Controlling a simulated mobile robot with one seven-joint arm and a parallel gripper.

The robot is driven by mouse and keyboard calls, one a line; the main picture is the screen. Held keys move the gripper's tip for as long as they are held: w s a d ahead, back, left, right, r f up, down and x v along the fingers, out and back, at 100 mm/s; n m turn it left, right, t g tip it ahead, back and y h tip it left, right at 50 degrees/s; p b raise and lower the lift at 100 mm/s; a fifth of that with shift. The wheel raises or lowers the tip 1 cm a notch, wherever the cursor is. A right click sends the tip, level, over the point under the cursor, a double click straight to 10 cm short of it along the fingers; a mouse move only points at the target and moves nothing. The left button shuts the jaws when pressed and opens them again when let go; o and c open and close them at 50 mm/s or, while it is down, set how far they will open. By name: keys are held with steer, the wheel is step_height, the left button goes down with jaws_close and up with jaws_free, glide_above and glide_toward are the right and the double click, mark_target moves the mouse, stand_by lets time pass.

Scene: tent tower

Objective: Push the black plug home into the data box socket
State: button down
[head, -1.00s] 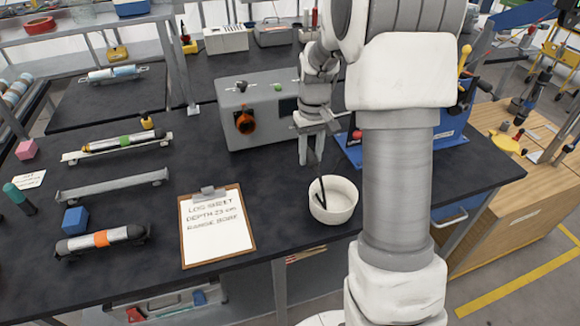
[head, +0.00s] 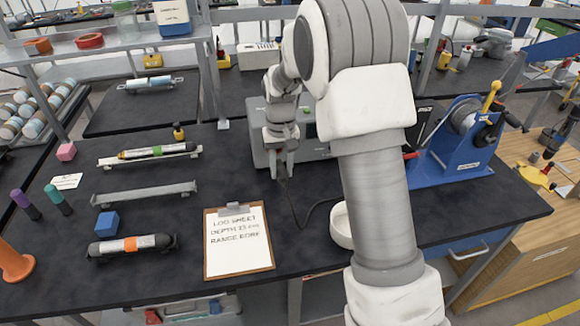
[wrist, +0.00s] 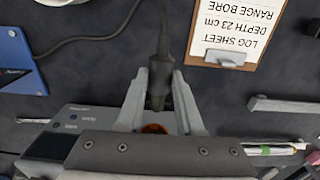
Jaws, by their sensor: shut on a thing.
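The black plug (wrist: 158,85) is held between the two fingers of my gripper (wrist: 160,88) in the wrist view, with its cable running up and away. In the head view my gripper (head: 283,172) is in front of the grey data box (head: 318,153), and the cable (head: 300,215) hangs down to the bench. The data box (wrist: 72,118) shows at the lower left of the wrist view. The orange socket (wrist: 154,128) is partly visible beyond the plug's tip. I cannot tell whether the plug touches it. In the head view my gripper and arm hide the socket.
A white bowl (head: 340,228) stands partly behind my arm, with the cable leading toward it. A clipboard log sheet (head: 240,262) lies in front. A blue winch stand (head: 460,155) is at the right. Racks and a blue cube (head: 107,223) are at the left.

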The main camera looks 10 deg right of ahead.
steer(key=shift+w+p, duration=1.25)
steer(key=shift+w, duration=1.65)
steer(key=shift+w+p, duration=0.75)
steer(key=shift+w, duration=0.65)
steer(key=shift+c, duration=2.3)
jaws_free()
step_height(320, 180, up, 18)
steer(key=shift+f, duration=0.25)
